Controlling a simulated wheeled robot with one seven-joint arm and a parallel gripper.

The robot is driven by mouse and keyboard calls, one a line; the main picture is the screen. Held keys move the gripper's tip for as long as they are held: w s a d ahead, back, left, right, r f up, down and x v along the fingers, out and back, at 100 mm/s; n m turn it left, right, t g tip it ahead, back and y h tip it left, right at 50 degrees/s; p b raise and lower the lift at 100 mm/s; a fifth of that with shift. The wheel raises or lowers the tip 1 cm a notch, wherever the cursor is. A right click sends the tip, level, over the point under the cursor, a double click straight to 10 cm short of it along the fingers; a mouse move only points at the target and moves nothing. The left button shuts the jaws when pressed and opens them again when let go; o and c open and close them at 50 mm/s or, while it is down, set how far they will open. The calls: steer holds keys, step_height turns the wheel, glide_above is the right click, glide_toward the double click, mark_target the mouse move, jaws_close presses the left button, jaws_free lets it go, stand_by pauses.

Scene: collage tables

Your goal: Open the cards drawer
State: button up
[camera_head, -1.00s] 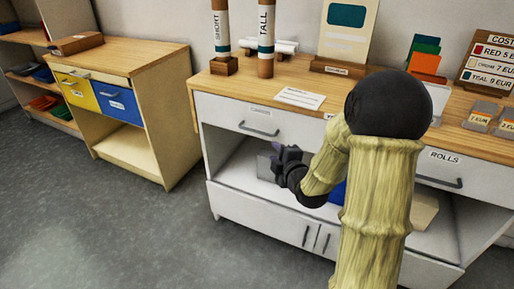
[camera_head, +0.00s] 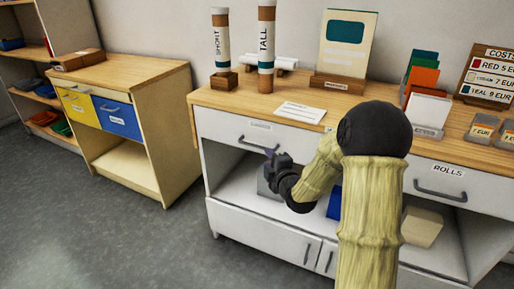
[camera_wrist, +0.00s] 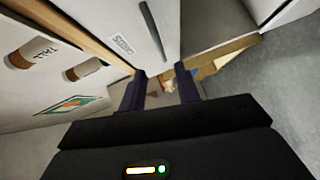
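The cards drawer (camera_head: 225,128) is a white front at the left of the wooden-topped counter, with a small label and a dark bar handle (camera_head: 258,146). It looks closed. In the wrist view its label (camera_wrist: 122,44) and the handle (camera_wrist: 152,30) show beyond the fingers, near the top. My gripper (camera_head: 271,155) is just in front of the drawer's lower edge, close below the right end of the handle. In the wrist view my gripper (camera_wrist: 161,88) has its two dark fingers apart with nothing held between them. The handle is not between them.
The rolls drawer (camera_head: 465,186) is to the right. Tubes, cards and signs stand on the countertop (camera_head: 210,96). Grey floor lies clear in front.

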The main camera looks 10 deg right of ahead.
mark_target(257, 146)
steer(key=b+x, duration=0.1)
steer(key=x, duration=1)
steer(key=shift+w+f, duration=0.1)
steer(key=shift+w, duration=0.25)
jaws_close()
